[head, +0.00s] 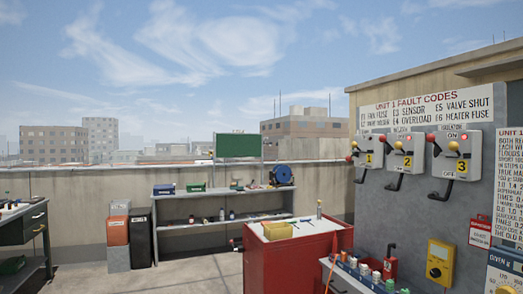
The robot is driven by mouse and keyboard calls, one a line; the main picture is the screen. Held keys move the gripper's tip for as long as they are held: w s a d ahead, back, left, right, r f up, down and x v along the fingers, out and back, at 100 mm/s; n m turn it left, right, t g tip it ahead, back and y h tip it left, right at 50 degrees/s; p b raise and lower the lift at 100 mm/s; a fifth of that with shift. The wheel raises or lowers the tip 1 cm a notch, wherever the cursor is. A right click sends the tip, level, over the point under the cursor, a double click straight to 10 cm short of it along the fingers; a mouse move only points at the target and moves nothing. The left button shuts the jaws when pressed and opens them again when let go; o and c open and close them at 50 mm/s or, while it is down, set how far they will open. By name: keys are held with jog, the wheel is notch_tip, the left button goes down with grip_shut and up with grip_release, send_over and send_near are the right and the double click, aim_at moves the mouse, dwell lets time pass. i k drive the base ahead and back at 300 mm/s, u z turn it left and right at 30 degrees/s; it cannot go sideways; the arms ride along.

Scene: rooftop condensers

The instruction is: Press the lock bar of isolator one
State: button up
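Isolator one (377,148) is a light grey box with a yellow "1" label on the grey wall panel at the right. It is the leftmost of three such boxes. A red-knobbed handle and a small yellow knob sit at its left side, and a dark hooked bar (361,176) hangs below it. I cannot tell for sure which part is the lock bar. Isolator two (409,146) and isolator three (468,150) stand to its right with similar handles and bars. My gripper is not in this view.
A red cabinet (283,262) with a yellow bin (278,230) stands left of the panel. A low bench with bottles (363,269) and a red extinguisher-like item (390,262) stand below the isolators. A yellow meter (439,264) hangs on the panel. Open floor (185,276) lies left.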

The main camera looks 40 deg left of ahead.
aim_at(355, 145)
jog(key=u, duration=0.85)
jog(key=i, duration=0.25)
jog(key=u, duration=1)
jog(key=i, duration=2.85)
jog(key=z, duration=1)
jog(key=i, duration=0.6)
jog(key=z, duration=0.3)
